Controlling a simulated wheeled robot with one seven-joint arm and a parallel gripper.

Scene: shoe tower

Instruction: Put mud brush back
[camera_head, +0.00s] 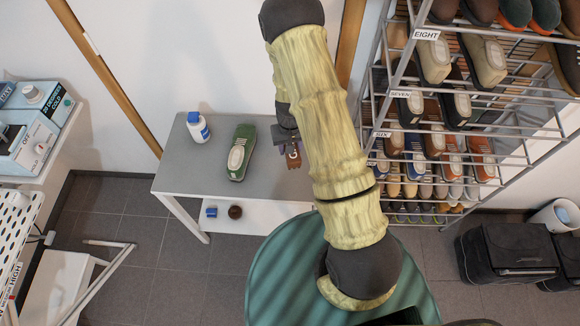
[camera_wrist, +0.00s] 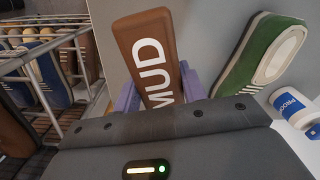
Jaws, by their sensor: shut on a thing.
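The mud brush (camera_wrist: 150,50) is a brown block with white "MUD" lettering. My gripper (camera_wrist: 160,92) is shut on it, with a purple finger on each side. In the head view, a small brown part of the brush (camera_head: 293,156) shows beside my arm, over the right part of the grey table (camera_head: 205,168). My gripper (camera_head: 288,138) is largely hidden there behind my arm. I cannot tell whether the brush touches the tabletop.
A green shoe (camera_head: 239,153) and a white bottle with a blue label (camera_head: 198,127) stand on the table. The white lower shelf (camera_head: 265,216) holds a small blue item (camera_head: 211,211) and a dark round item (camera_head: 235,212). A shoe rack (camera_head: 395,95) stands close on the right.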

